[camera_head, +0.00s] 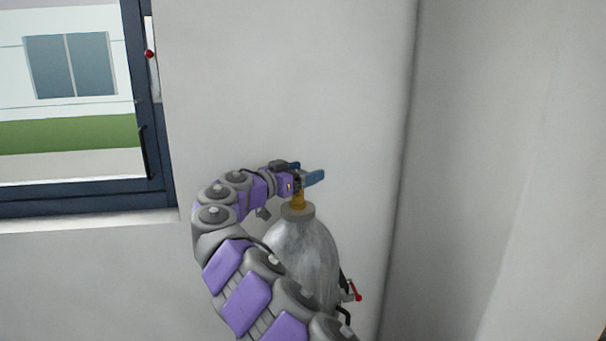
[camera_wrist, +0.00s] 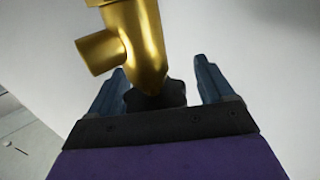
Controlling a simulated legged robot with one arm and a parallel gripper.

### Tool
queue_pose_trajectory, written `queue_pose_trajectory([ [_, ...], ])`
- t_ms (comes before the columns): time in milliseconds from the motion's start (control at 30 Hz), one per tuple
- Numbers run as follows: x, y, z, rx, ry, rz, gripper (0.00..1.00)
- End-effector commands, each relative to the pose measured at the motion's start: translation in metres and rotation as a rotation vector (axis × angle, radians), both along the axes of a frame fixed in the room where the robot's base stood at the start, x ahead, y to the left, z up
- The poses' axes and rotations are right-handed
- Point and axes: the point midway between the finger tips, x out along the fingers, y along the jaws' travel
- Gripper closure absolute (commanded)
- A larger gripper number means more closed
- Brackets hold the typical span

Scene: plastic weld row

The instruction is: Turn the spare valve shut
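A grey gas cylinder (camera_head: 312,255) stands upright against the pale wall, with a brass valve (camera_head: 298,201) on its top. In the wrist view the brass valve body (camera_wrist: 143,45) has a side outlet pointing left. Its dark lobed knob (camera_wrist: 156,97) lies between the two blue fingers. My gripper (camera_head: 305,174) is at the top of the valve. In the wrist view my gripper (camera_wrist: 160,72) is open around the knob. A clear gap shows between the knob and the right finger. The left finger is partly behind the outlet, so I cannot tell if it touches.
A dark-framed window (camera_head: 150,195) is at the left, with a small red knob (camera_head: 150,54) near its frame. A red-handled fitting (camera_head: 357,295) shows beside the cylinder at lower right. The wall corner stands close on the right. My arm hides the cylinder's left side.

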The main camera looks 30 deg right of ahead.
Motion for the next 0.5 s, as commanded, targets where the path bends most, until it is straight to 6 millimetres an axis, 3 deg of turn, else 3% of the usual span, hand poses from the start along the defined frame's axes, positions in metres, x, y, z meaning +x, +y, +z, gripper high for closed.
queue_pose_trajectory([
  [300,-0.001,0.002,-0.001,0.001,0.001,-0.002,0.16],
  [500,-0.007,0.023,0.0,-0.002,-0.001,-0.001,0.16],
])
